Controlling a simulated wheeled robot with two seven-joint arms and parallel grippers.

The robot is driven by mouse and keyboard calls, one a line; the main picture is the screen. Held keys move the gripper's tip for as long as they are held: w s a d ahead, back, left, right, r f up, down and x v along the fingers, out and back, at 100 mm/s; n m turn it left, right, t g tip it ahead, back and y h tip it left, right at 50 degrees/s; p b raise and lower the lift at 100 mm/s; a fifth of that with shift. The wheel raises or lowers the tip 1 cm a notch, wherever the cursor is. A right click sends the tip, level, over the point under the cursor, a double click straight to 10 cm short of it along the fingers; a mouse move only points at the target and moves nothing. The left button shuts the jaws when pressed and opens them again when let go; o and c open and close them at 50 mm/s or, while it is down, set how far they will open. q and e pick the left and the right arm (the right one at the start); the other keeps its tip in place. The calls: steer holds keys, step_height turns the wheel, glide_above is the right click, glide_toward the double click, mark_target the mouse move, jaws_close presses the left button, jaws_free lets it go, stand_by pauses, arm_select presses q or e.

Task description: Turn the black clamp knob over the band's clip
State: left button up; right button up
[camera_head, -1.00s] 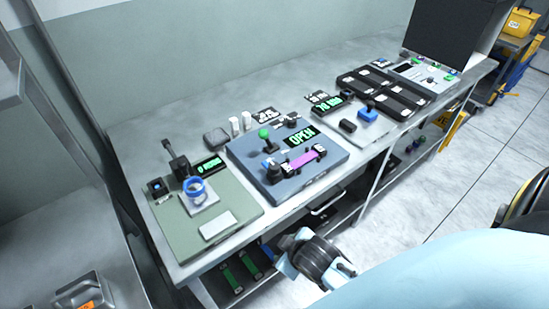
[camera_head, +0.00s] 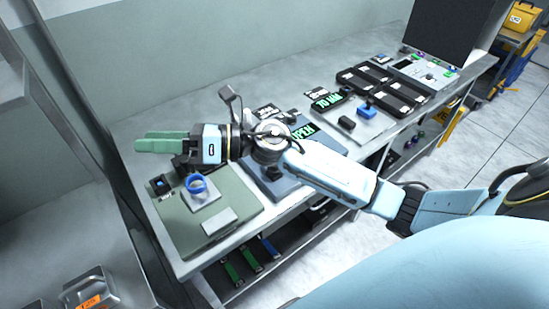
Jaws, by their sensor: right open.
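My right gripper (camera_head: 160,143) has green fingers and reaches left across the bench, above the green-grey station. It is open, with nothing visible between its fingers. The blue-grey clamp station (camera_head: 272,192) lies mostly under my right wrist and forearm. Its green-lettered OPEN display (camera_head: 303,131) is partly visible. The purple band, its clip and the black clamp knob are hidden behind my arm. My left gripper is not in view.
The green-grey station (camera_head: 185,232) carries a blue ring (camera_head: 196,184) on a pale block. To the right are a display reading 70 (camera_head: 325,100), a blue-topped device (camera_head: 367,110) and black trays (camera_head: 385,90). The back of the bench is mostly clear.

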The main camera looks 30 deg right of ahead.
steer(key=d+f+n+g+h, duration=0.75)
steer(key=f+n+h, duration=0.2)
steer(key=n, duration=0.25)
steer(key=w+d+r+n+h, duration=0.1)
steer(key=w+d+n+h, duration=0.1)
steer(key=d+h, duration=1.1)
steer(key=d+f+y, duration=0.1)
steer(key=f, duration=0.3)
steer(key=d+f+y+p, duration=0.1)
steer(key=f+y, duration=0.1)
steer(key=f, duration=0.2)
steer(key=d+f+y, duration=0.1)
steer(key=d+f, duration=0.1)
steer(key=f, duration=0.3)
steer(key=shift+w+g, duration=0.1)
steer(key=shift+g, duration=0.25)
steer(key=c, duration=1)
